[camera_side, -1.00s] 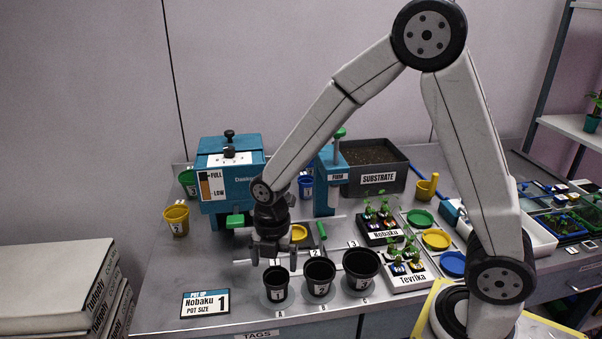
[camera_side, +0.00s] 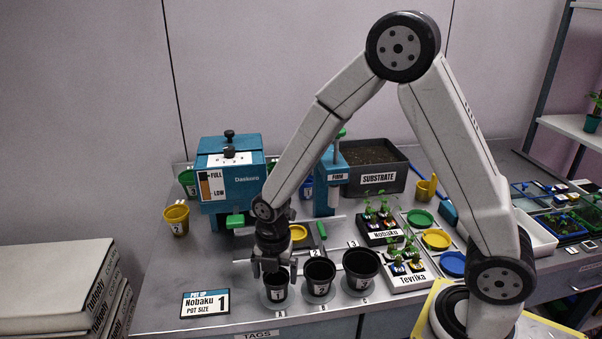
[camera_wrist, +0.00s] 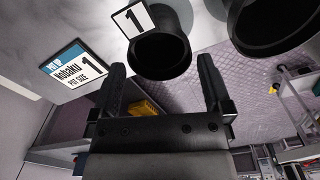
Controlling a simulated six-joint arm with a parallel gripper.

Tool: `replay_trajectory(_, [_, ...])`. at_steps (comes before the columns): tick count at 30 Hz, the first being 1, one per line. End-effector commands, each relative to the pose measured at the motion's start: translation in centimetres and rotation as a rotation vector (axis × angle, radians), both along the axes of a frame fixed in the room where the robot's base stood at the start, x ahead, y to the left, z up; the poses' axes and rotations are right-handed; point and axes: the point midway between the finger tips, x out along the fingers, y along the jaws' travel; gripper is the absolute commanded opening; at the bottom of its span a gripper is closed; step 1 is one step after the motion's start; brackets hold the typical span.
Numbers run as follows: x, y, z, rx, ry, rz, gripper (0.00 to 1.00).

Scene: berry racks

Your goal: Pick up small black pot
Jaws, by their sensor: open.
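The small black pot (camera_side: 276,290) stands upright on spot A at the left end of a row of three black pots, with a "1" label on its front. My gripper (camera_side: 271,270) points down just above its rim in the side view and hides part of its top. In the wrist view the small pot (camera_wrist: 163,50) shows its dark mouth beyond and between the two fingertips of my open gripper (camera_wrist: 163,75). Nothing is between the fingers.
The middle pot (camera_side: 319,278) stands close on the right, with the largest pot (camera_side: 361,271) beyond it. A "Nobaku 1" card (camera_side: 206,303) lies to the left. The blue dispenser (camera_side: 230,175) stands behind.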

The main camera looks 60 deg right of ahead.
Motion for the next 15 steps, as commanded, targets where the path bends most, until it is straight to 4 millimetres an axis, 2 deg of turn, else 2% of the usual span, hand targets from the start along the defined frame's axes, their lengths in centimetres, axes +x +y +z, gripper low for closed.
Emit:
replay_trajectory(9, [0.0, -0.1, -3.2, 0.0, 0.001, 0.0, 1.0])
replay_trajectory(15, [0.1, -0.1, -4.0, 0.0, 0.0, 0.0, 1.0])
